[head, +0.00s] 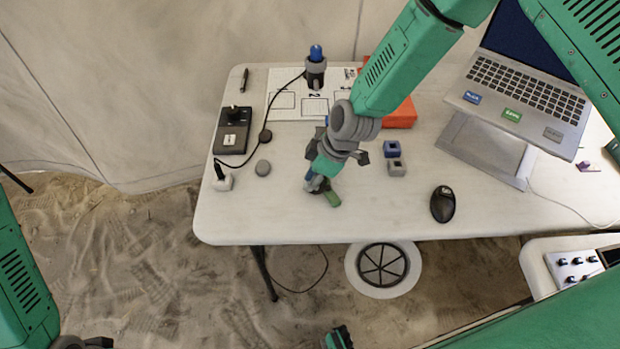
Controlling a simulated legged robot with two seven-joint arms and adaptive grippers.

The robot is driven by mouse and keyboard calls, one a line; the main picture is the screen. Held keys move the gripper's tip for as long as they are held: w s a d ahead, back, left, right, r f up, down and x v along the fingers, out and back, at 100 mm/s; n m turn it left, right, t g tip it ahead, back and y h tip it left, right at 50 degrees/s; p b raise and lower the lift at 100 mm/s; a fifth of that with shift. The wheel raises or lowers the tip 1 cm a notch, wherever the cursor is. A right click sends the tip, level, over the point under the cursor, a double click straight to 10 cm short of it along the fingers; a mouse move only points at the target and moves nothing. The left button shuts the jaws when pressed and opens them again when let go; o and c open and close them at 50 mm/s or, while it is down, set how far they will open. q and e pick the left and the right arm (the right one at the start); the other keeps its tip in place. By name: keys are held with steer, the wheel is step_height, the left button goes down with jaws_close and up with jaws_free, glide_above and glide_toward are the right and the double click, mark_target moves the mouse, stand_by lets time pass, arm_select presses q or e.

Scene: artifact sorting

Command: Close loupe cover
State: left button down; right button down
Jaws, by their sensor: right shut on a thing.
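My right gripper (318,184) reaches down to the front left part of the table and is shut on a small item. My left arm (22,285) shows at the lower left edge, away from the table.
The white table (300,225) holds a black device (233,130), a grey disc (263,168), a blue-topped instrument (316,68) on a printed sheet, an orange box (402,114), small blue (392,149) and grey (397,168) blocks, a mouse (443,204) and a laptop (530,80). The front edge is clear.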

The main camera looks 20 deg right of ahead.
mark_target(328, 189)
steer(key=shift+m, duration=0.3)
steer(key=m, duration=0.2)
steer(key=w+d+m+t+h+p, duration=0.1)
steer(key=m, duration=0.1)
steer(key=shift+w+m+t, duration=0.15)
steer(key=shift+m+t, duration=0.15)
steer(key=shift+w+d+m+t+h+p, duration=0.15)
steer(key=shift+d+m+h+p, duration=0.15)
steer(key=shift+m, duration=0.55)
steer(key=shift+w+d+m+t+h+p, duration=0.15)
steer(key=shift+m+h+p, duration=0.15)
steer(key=shift+m, duration=0.5)
steer(key=shift+w+d+m+t+h+p, duration=0.15)
steer(key=shift+d+m+h+p, duration=0.2)
steer(key=shift+m, duration=0.5)
steer(key=c, duration=1.6)
jaws_free()
steer(key=shift+o, duration=0.2)
steer(key=shift+s+r, duration=0.15)
steer(key=shift+r, duration=0.3)
steer(key=v, duration=1.1)
